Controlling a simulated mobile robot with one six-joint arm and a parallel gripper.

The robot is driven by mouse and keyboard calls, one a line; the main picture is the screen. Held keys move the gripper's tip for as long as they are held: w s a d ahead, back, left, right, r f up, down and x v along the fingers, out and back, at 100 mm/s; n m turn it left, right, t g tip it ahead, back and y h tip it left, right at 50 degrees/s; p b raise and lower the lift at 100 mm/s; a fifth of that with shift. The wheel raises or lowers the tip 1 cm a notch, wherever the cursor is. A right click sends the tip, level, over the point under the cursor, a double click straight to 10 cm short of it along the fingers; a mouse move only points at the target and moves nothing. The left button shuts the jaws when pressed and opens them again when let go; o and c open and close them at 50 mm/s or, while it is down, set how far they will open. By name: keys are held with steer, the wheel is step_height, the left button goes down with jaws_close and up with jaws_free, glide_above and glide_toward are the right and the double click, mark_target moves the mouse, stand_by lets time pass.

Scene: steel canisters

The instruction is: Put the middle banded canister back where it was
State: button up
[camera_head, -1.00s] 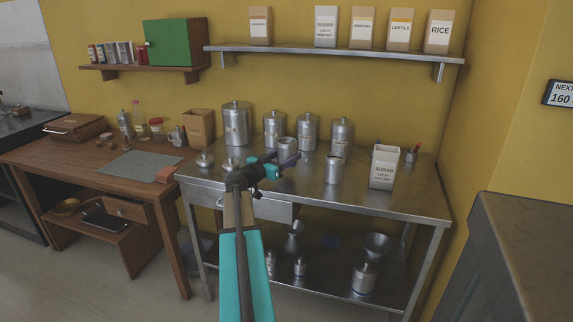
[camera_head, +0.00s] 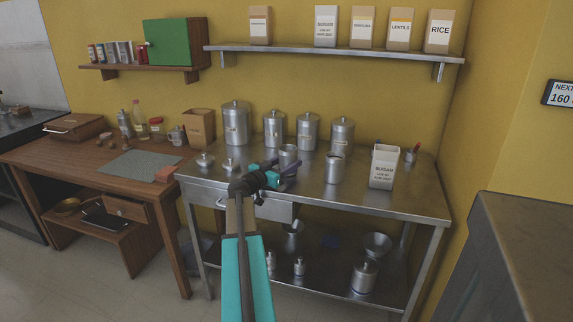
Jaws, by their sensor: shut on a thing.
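My gripper (camera_head: 284,168) is over the middle of the steel table, shut on a small open steel canister (camera_head: 288,152). The canister is upright, in front of the back row, its lower part hidden by the fingers. I cannot tell whether its base touches the tabletop. Another open steel canister (camera_head: 334,169) stands to its right, apart from it. The lidded back row has a large canister (camera_head: 236,125) at left, then smaller ones: left (camera_head: 274,130), middle (camera_head: 307,133) and right (camera_head: 342,136). Bands are too small to make out.
Two loose lids, one (camera_head: 205,161) and another (camera_head: 231,165), lie on the steel table (camera_head: 400,201) at left. A sugar box (camera_head: 383,168) and a pen cup (camera_head: 411,156) stand at right. The front right tabletop is clear. A shelf (camera_head: 335,51) hangs above.

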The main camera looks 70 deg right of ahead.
steer(key=shift+f+b, duration=0.15)
steer(key=shift+b, duration=0.15)
steer(key=o, duration=1.3)
steer(key=shift+c, duration=0.2)
steer(key=shift+r+p, duration=0.25)
steer(key=shift+p, duration=0.15)
steer(key=b+v, duration=0.1)
steer(key=v, duration=1.1)
steer(key=shift+f, duration=0.1)
